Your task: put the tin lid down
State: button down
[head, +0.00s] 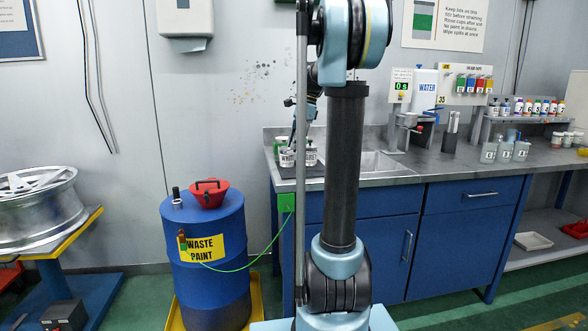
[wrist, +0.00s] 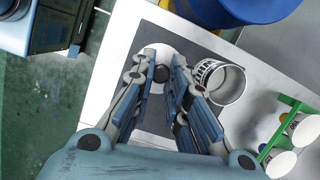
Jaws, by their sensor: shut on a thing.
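My gripper (wrist: 164,60) is shut on the tin lid (wrist: 162,50), a pale round disc that shows between and beyond the fingertips in the wrist view. A dark round spot lies between the fingers. The lid is over or on a dark mat (wrist: 152,115); I cannot tell its height. An open, empty-looking tin (wrist: 220,82) with a printed side stands just right of the fingers, apart from the lid. In the head view my gripper is small and partly hidden behind my arm, above white tins (head: 287,158) at the counter's left end.
A green rack with white cups (wrist: 278,163) stands right of the tin. The blue waste paint drum (head: 205,270) with a red funnel (head: 209,193) stands left of the counter (head: 390,178).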

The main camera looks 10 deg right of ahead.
jog(key=shift+f, duration=3.9)
jog(key=c, duration=1.6)
grip_release()
jog(key=shift+f, duration=0.1)
jog(key=shift+o, duration=0.2)
jog(key=v, duration=1.2)
jog(key=s+a+f+n+t+h, duration=0.1)
jog(key=s+a+f+n, duration=0.1)
jog(key=s+f+n, duration=0.6)
jog(key=s+a+f+n+t+h, duration=0.1)
jog(key=s+f+n, duration=0.7)
jog(key=s+f, duration=1.2)
jog(key=s+a+h, duration=0.1)
jog(key=s, duration=0.6)
jog(key=shift+a+f, duration=0.15)
